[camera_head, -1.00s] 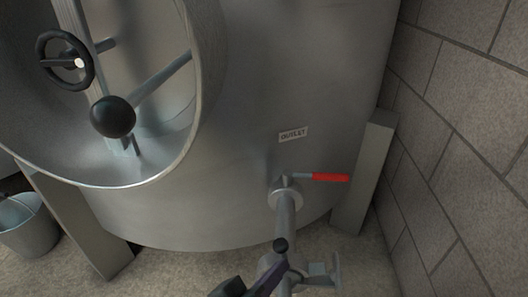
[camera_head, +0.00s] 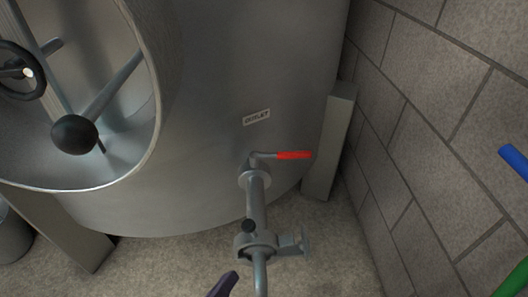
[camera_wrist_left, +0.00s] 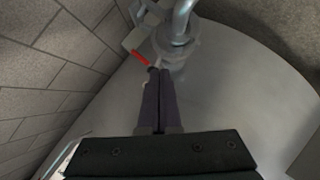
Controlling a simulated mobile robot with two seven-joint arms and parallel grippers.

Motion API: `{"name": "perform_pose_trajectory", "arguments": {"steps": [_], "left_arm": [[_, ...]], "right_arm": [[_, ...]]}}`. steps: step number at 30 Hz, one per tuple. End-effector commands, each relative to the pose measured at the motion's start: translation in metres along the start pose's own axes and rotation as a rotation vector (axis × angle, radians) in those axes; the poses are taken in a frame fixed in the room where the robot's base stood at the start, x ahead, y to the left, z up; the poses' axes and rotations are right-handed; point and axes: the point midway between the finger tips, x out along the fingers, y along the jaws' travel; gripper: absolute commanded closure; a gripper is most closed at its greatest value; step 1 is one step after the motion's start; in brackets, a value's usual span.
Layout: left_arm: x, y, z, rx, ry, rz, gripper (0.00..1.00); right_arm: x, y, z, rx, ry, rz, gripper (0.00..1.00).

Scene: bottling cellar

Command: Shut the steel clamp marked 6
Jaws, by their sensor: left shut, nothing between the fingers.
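A steel clamp (camera_head: 257,246) sits around the pipe (camera_head: 257,200) below the tank outlet. A wing-shaped steel piece (camera_head: 296,242) sticks out to its right. My right gripper is out of view.
A red-handled valve (camera_head: 294,155) is above the clamp, under an OUTLET label (camera_head: 256,117) on the steel tank (camera_head: 220,60). A stone wall (camera_head: 430,130) bounds the right. A blue bar (camera_head: 514,162) and a green bar (camera_head: 513,280) show at the right edge.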

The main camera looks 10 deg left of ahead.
Motion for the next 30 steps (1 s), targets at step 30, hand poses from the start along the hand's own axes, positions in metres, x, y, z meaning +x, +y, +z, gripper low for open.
{"name": "perform_pose_trajectory", "arguments": {"steps": [30], "left_arm": [[0.011, -0.018, -0.091, 0.280, -0.472, -0.192, 1.00]], "right_arm": [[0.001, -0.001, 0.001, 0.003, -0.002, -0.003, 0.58]]}}
